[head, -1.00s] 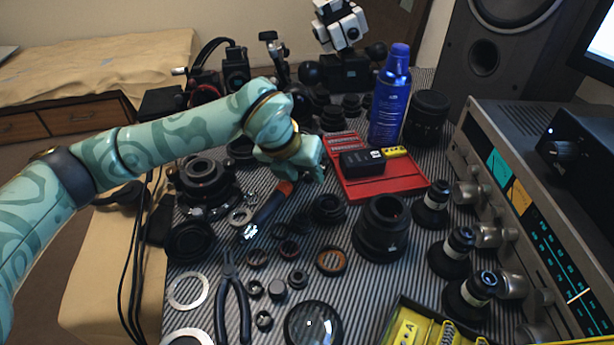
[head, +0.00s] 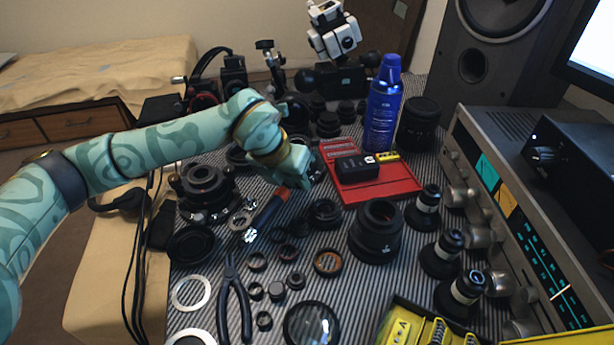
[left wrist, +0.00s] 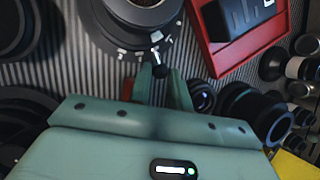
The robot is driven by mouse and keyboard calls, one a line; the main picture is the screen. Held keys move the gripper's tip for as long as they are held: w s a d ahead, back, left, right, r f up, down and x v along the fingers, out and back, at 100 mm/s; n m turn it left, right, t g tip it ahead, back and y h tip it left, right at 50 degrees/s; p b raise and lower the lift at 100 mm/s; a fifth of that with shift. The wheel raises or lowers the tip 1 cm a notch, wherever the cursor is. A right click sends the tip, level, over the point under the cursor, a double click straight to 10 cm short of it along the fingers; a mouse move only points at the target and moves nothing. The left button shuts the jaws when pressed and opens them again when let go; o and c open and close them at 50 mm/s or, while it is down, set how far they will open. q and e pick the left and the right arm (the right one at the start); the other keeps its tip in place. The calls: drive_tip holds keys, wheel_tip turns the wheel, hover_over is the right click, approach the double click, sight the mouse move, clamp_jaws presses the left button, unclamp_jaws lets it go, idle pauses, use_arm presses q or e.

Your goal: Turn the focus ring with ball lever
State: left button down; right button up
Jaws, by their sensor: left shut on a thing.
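In the head view my left gripper (head: 308,178) is over the middle of the striped mat, just left of the red tray. In the left wrist view its two fingers (left wrist: 160,88) are shut on the small black ball (left wrist: 160,71) of the ball lever. The lever runs up to a grey, round lens body (left wrist: 128,32) with a wide ring and a dark opening, cut off by the top edge. In the head view my gripper hides most of this lens and lever. My right gripper is not in view.
The red tray (head: 408,181) with a black box (head: 357,168) lies close on the right. A blue spray can (head: 383,110) stands behind it. An orange-handled tool (head: 268,212) and a black lens (head: 377,232) are nearer. Small rings and pliers (head: 234,300) crowd the front.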

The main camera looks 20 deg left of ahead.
use_arm(q)
drive_tip(key=c, duration=1.3)
unclamp_jaws()
drive_tip(key=shift+r, duration=0.2)
drive_tip(key=p+v, duration=0.7)
drive_tip(key=v, duration=0.8)
drive_tip(key=shift+s+r, duration=0.2)
drive_tip(key=shift+r, duration=0.15)
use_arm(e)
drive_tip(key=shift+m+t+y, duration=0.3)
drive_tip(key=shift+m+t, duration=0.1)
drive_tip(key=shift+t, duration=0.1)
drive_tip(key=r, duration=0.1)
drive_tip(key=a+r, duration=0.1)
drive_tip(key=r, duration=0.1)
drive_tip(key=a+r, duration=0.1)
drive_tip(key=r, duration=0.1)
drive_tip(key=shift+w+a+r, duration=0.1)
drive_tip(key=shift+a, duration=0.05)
use_arm(q)
drive_tip(key=shift+a, duration=0.1)
